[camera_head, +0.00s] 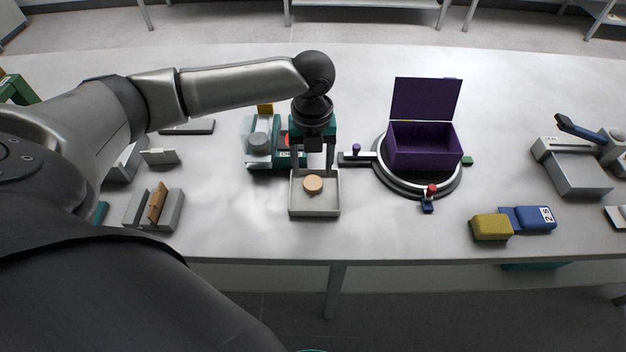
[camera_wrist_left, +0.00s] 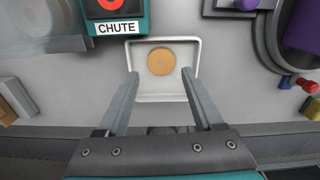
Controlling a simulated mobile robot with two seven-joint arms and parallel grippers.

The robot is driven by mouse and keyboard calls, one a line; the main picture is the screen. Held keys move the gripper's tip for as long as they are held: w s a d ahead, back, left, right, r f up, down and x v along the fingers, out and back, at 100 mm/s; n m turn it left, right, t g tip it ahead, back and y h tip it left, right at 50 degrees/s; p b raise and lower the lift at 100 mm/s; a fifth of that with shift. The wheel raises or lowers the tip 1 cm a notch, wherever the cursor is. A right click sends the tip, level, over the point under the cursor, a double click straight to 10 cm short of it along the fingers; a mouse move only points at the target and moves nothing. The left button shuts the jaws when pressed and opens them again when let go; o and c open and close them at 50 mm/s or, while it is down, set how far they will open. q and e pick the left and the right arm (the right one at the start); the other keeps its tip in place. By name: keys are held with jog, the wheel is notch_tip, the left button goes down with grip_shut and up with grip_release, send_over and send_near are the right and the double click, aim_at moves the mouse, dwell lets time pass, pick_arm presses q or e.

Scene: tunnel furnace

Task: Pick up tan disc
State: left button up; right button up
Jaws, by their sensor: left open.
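The tan disc (camera_head: 313,184) lies in a small light grey tray (camera_head: 315,211) near the front of the table. In the left wrist view the disc (camera_wrist_left: 161,61) lies near the middle of the tray (camera_wrist_left: 165,97), just beyond my fingertips. My left gripper (camera_head: 314,172) points down above the tray, open and empty. In the left wrist view its two fingers (camera_wrist_left: 159,74) are spread wide, with the disc between their lines and not touched. My right gripper is not in view.
A purple open box (camera_head: 424,148) sits on a round turntable (camera_head: 386,181) to the right. A yellow block (camera_head: 491,227) and a blue block (camera_head: 536,218) lie further right.

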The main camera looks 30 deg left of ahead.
aim_at(313, 184)
pick_arm(q)
notch_tip(313, 184, down, 5)
jog(key=shift+d+r+b, duration=0.1)
jog(key=shift+b, duration=0.35)
grip_shut()
